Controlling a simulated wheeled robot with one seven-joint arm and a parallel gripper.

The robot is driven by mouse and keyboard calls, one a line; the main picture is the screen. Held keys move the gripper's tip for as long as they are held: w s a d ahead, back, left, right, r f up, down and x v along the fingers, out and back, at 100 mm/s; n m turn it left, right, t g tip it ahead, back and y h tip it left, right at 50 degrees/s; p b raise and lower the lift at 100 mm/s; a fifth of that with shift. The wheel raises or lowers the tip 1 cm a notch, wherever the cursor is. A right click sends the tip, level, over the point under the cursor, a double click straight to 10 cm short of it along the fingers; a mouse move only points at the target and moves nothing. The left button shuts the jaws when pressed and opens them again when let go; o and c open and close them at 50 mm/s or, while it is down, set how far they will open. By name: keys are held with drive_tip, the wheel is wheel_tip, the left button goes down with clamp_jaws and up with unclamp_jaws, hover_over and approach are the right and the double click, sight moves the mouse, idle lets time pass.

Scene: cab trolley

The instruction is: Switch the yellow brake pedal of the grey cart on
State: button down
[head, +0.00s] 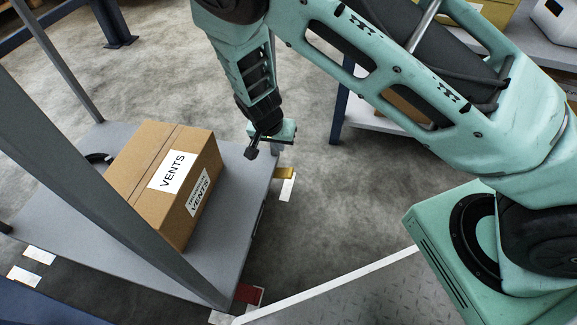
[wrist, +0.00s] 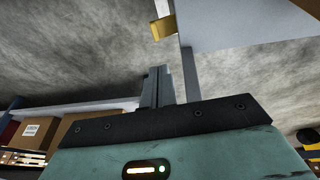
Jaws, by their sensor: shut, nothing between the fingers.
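The grey cart (head: 60,211) stands at the left, its flat deck and upright posts in view. The yellow brake pedal (head: 284,172) sticks out from the deck's right edge. In the wrist view the pedal (wrist: 162,27) shows near the top, beside the cart's grey deck (wrist: 240,18). My gripper (head: 251,152) hangs over the cart's right edge, to the left of the pedal in the head view and apart from it. Its fingers (wrist: 157,84) are shut and empty in the wrist view, pointing up the picture below the pedal.
A cardboard box (head: 150,157) labelled VENTS rests on the cart deck, left of my gripper. A grey post (head: 90,195) crosses the near side. Shelving with a blue leg (head: 343,105) stands behind. Concrete floor (head: 325,205) to the right of the cart is clear.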

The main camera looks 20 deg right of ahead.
drive_tip(key=shift+f, duration=0.1)
drive_tip(key=b, duration=0.9)
approach(291, 171)
drive_tip(key=x, duration=0.5)
drive_tip(key=shift+w+a, duration=0.1)
drive_tip(key=shift+w, duration=0.3)
drive_tip(key=shift+s+f, duration=0.1)
drive_tip(key=shift+f, duration=0.45)
drive_tip(key=shift+d+f, duration=0.15)
drive_tip(key=shift+d, duration=0.05)
drive_tip(key=shift+s+d+f+t+y, duration=0.25)
drive_tip(key=shift+t+y, duration=0.05)
drive_tip(key=shift+y, duration=0.1)
drive_tip(key=shift+t+y, duration=0.5)
drive_tip(key=shift+y, duration=0.3)
drive_tip(key=shift+s+d+f+p, duration=0.15)
drive_tip(key=shift+d+f+p, duration=0.15)
drive_tip(key=shift+f+p, duration=0.3)
drive_tip(key=shift+s+d+f+p, duration=0.15)
drive_tip(key=shift+d+f+p, duration=0.15)
drive_tip(key=shift+f, duration=0.5)
drive_tip(key=shift+s+d+f+p, duration=0.25)
drive_tip(key=shift+f+p, duration=0.3)
drive_tip(key=shift+f, duration=0.3)
